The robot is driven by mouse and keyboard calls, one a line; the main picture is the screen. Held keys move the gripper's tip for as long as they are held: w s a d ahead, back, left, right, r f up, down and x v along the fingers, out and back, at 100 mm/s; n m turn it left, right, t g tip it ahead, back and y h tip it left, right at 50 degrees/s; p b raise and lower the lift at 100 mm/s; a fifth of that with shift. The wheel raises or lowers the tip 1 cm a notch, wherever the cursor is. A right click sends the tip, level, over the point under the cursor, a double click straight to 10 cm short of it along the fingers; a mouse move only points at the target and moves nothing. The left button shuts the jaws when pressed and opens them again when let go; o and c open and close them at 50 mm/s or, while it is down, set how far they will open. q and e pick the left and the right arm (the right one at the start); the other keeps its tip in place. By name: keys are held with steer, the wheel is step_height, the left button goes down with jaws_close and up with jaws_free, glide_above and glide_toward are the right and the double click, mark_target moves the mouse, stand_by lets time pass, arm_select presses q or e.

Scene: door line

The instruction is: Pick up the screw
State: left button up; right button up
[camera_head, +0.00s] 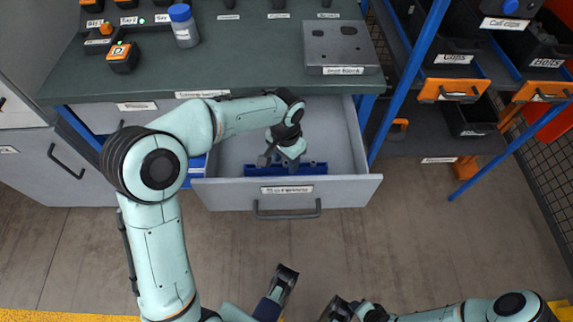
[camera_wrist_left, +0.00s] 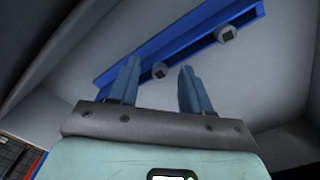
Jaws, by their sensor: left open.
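The drawer (camera_head: 232,150) under the bench is pulled out, and a blue rack (camera_head: 305,169) lies inside near its front. In the left wrist view the blue rack (camera_wrist_left: 170,45) runs diagonally and bears two grey screws with dark square recesses. One screw (camera_wrist_left: 160,71) shows between my finger tips; the other screw (camera_wrist_left: 226,34) is farther right. My left gripper (camera_head: 281,160) reaches down into the drawer over the rack; its fingers (camera_wrist_left: 158,80) are open, with nothing held. My right gripper (camera_head: 340,309) is low in the head view, far from the drawer; its jaw opening is unclear.
The green bench top (camera_head: 255,55) above holds a blue-capped jar (camera_head: 184,28), an orange-and-black block (camera_head: 122,57) and a grey block (camera_head: 338,45). A blue-framed shelf with bins (camera_head: 452,85) stands right. The drawer walls surround my left gripper. The floor in front is clear.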

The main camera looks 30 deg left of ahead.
arm_select(q)
steer(key=shift+f, duration=0.1)
jaws_close()
step_height(320, 180, up, 16)
steer(key=p, duration=0.5)
step_height(320, 180, up, 4)
glide_above(286, 163)
steer(key=shift+p, duration=0.3)
arm_select(e)
steer(key=s+a+r+g+y, duration=0.1)
steer(key=s+a+r+g, duration=0.1)
steer(key=s+r, duration=0.4)
steer(key=shift+s+a, duration=0.3)
steer(key=shift+a, duration=0.1)
steer(key=shift+r, duration=0.1)
